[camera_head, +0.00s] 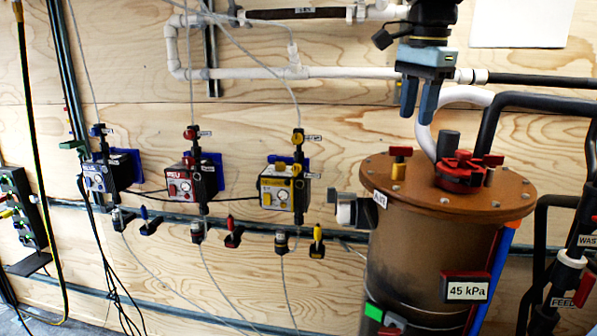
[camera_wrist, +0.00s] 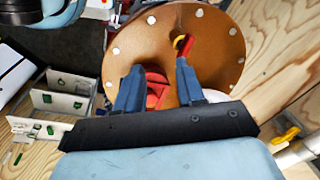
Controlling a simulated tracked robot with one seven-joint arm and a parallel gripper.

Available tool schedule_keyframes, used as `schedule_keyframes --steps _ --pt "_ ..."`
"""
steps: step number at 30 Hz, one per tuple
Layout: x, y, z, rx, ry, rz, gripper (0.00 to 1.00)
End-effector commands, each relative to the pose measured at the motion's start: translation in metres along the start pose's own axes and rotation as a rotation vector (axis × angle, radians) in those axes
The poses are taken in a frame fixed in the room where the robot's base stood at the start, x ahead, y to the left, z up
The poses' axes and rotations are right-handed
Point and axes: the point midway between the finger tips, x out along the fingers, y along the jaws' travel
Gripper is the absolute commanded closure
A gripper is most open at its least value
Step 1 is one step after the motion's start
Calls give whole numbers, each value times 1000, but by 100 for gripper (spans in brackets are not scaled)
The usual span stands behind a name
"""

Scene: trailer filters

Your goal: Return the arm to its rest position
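My gripper (camera_head: 417,108) points down at the upper right of the head view, above the brown round lid of the filter vessel (camera_head: 385,180). Its two blue-grey fingers are apart with nothing between them. It does not touch the lid. In the wrist view my gripper (camera_wrist: 158,68) is also open, with the brown lid (camera_wrist: 215,60) beyond the fingertips. A red fitting (camera_wrist: 155,90) shows partly behind the fingers. My arm's upper part is cut off by the top edge of the head view.
The vessel has a red clamp (camera_head: 462,172), a red-topped valve (camera_head: 399,160) and a "45 kPa" label (camera_head: 467,290). White pipe (camera_head: 345,72) and black hoses (camera_head: 545,100) run close around my gripper. Blue, red and yellow pumps (camera_head: 283,190) hang on the plywood wall.

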Motion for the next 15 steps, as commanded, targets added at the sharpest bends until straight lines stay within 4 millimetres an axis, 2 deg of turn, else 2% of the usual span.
schedule_keyframes --steps 1,8,15 --pt "8 13 5 -71 10 -19 62" --pt "53 62 24 -446 79 -107 62" --pt "108 114 43 -831 180 -175 62"
